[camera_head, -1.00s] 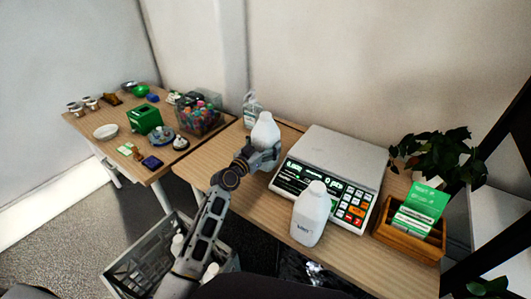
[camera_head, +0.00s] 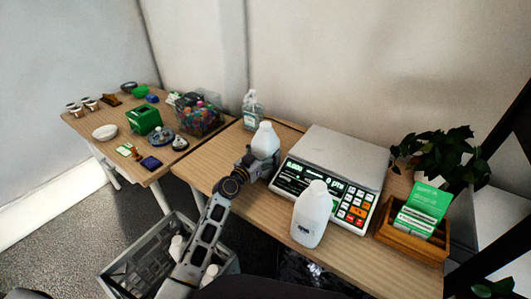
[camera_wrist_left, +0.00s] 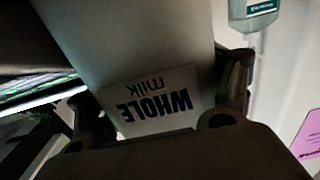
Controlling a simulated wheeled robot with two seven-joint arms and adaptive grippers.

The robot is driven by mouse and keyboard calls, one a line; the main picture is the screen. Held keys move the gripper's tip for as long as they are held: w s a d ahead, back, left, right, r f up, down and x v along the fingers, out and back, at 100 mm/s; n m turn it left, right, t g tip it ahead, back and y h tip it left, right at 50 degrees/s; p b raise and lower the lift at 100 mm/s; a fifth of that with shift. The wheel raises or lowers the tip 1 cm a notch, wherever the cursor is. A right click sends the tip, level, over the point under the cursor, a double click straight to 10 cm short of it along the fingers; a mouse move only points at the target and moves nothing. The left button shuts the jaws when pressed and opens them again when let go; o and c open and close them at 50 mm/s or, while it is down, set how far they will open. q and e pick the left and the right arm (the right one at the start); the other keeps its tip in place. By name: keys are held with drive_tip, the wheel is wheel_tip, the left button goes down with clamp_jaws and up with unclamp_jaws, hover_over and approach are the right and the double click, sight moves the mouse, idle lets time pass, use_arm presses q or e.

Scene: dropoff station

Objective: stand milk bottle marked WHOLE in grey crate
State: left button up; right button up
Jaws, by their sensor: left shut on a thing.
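The milk bottle marked WHOLE (camera_head: 265,138) is white and stands upright by the left side of the scale. Its label, WHOLE milk, shows upside down in the left wrist view (camera_wrist_left: 155,103). My left gripper (camera_head: 262,163) is shut on this bottle, with a finger on either side of it. A second white milk bottle (camera_head: 311,215) stands in front of the scale; its label is too small to read. The grey crate (camera_head: 133,268) is on the floor at lower left, with white bottles in it, partly hidden by my left arm. My right gripper is out of view.
The scale (camera_head: 345,155) fills the middle of the table. A clear dispenser bottle (camera_head: 252,112) stands behind the held bottle. A wooden card box (camera_head: 413,240) and a plant (camera_head: 440,155) are at right. A second table (camera_head: 95,122) holds small goods.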

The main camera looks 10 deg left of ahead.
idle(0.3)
use_arm(q)
drive_tip(key=o, duration=0.9)
drive_tip(key=shift+v, duration=6.05)
